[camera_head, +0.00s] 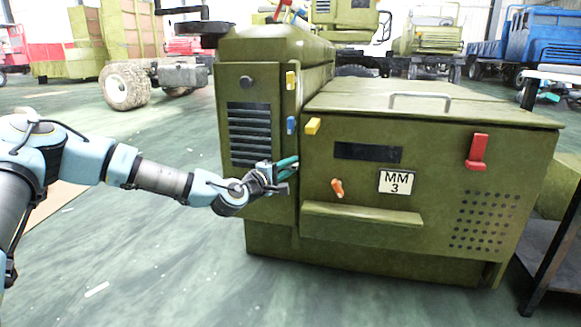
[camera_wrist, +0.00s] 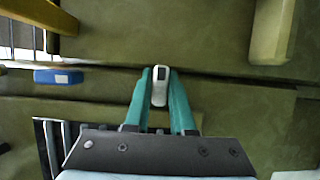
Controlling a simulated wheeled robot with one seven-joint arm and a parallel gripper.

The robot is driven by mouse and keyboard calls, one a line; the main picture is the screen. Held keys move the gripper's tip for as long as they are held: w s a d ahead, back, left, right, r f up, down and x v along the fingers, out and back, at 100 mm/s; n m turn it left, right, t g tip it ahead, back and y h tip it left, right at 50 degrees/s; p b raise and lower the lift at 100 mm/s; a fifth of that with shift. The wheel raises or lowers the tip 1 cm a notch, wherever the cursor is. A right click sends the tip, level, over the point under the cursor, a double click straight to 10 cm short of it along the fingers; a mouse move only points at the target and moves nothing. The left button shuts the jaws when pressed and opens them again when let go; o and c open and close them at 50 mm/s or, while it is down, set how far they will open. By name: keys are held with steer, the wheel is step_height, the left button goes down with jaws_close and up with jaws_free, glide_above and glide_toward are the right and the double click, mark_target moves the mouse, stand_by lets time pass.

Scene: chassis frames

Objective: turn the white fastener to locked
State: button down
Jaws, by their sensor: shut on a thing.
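The white fastener (camera_wrist: 159,95) is a small pale piece with a dark patch at its upper end in the wrist view. It stands lengthwise up the picture, its upper end by the dark seam between two green panels. My gripper (camera_wrist: 160,78) has its two teal fingers closed along the fastener's left and right sides. In the head view my gripper (camera_head: 286,168) is at the left front edge of the green cabinet (camera_head: 430,235), and the fastener is hidden behind the fingers.
A blue fastener (camera_head: 291,125) and a yellow fastener (camera_head: 290,80) sit above my gripper on the same edge. A yellow block (camera_head: 313,126), an orange knob (camera_head: 337,188) and a red handle (camera_head: 477,151) stick out of the cabinet front. A ledge (camera_head: 360,215) juts out lower down.

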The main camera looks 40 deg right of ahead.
steer(key=shift+r+p, duration=0.15)
steer(key=shift+p, duration=0.3)
steer(key=m+p, duration=0.1)
steer(key=p, duration=0.1)
steer(key=m+y+p, duration=0.1)
steer(key=p, duration=0.1)
steer(key=shift+r+m, duration=0.25)
steer(key=shift+m, duration=0.05)
steer(key=m+y+p, duration=0.1)
steer(key=m+p, duration=0.1)
steer(key=p, duration=0.1)
steer(key=m+y+p, duration=0.1)
steer(key=m+p, duration=0.1)
steer(key=p, duration=0.1)
steer(key=shift+s+t+p, duration=0.1)
steer(key=shift+t+p, duration=0.2)
steer(key=m+y+p, duration=0.1)
steer(key=m+t+p, duration=0.1)
steer(key=m+p, duration=0.1)
steer(key=shift+f+y, duration=0.2)
steer(key=shift+y, duration=0.2)
steer(key=m+t+p, duration=0.1)
steer(key=m, duration=0.1)
steer(key=m+t+y+p, duration=0.1)
steer(key=shift+f+m+y+p, duration=0.2)
steer(key=shift+m+y+p, duration=0.1)
steer(key=shift+m+p, duration=0.1)
steer(key=c, duration=0.8)
jaws_free()
